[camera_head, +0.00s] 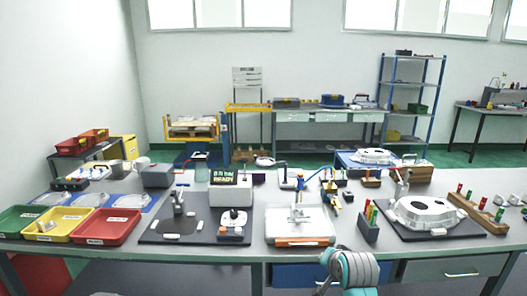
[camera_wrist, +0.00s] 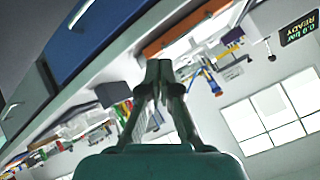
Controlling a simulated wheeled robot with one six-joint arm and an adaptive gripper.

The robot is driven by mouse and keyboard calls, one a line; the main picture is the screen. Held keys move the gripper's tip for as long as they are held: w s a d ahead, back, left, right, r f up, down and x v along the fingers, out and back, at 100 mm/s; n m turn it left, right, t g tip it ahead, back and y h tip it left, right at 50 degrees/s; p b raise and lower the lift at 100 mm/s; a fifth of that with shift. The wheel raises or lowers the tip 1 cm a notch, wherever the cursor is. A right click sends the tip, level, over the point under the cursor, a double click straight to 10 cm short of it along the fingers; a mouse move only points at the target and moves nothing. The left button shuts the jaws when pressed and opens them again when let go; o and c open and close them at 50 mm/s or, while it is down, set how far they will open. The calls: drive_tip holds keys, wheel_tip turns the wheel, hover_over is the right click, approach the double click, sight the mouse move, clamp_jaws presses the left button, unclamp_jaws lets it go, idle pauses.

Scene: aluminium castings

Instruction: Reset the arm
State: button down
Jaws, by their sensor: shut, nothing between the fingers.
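My gripper (camera_wrist: 159,72) shows in the wrist view with its two dark fingers together at the tips and nothing between them. The wrist view is strongly tilted, with the workbench edge, a blue drawer, the bench items and the windows behind the fingers. In the head view, part of my teal and grey arm shows at the bottom, in front of the bench's front edge. The fingertips cannot be made out there. The grey workbench (camera_head: 200,251) stretches across the head view.
Green, yellow and red trays (camera_head: 107,227) stand at the bench's left. A display box (camera_head: 231,190), a white plate fixture (camera_head: 300,224) and a casting (camera_head: 425,212) on a dark mat stand along the bench. A blue drawer (camera_head: 303,274) lies below the front edge.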

drive_tip(key=s+f+n+t, duration=0.1)
drive_tip(key=s+f, duration=0.6)
drive_tip(key=s, duration=0.3)
drive_tip(key=s+f+n, duration=0.1)
drive_tip(key=s+f, duration=0.5)
drive_tip(key=s, duration=0.5)
drive_tip(key=s+f+n+t, duration=0.1)
drive_tip(key=s+f, duration=0.6)
drive_tip(key=s, duration=0.3)
drive_tip(key=s+r+n+t, duration=0.1)
drive_tip(key=s+r, duration=0.3)
drive_tip(key=s, duration=0.5)
drive_tip(key=s+r+n, duration=0.1)
drive_tip(key=s+r, duration=0.4)
drive_tip(key=s, duration=0.5)
drive_tip(key=s+r+n+t, duration=0.1)
drive_tip(key=s+r, duration=0.3)
drive_tip(key=s, duration=0.6)
drive_tip(key=shift+s+r+n+t+h, duration=0.2)
drive_tip(key=shift+n+t+h, duration=0.1)
drive_tip(key=shift+h, duration=0.1)
drive_tip(key=shift+w, duration=0.1)
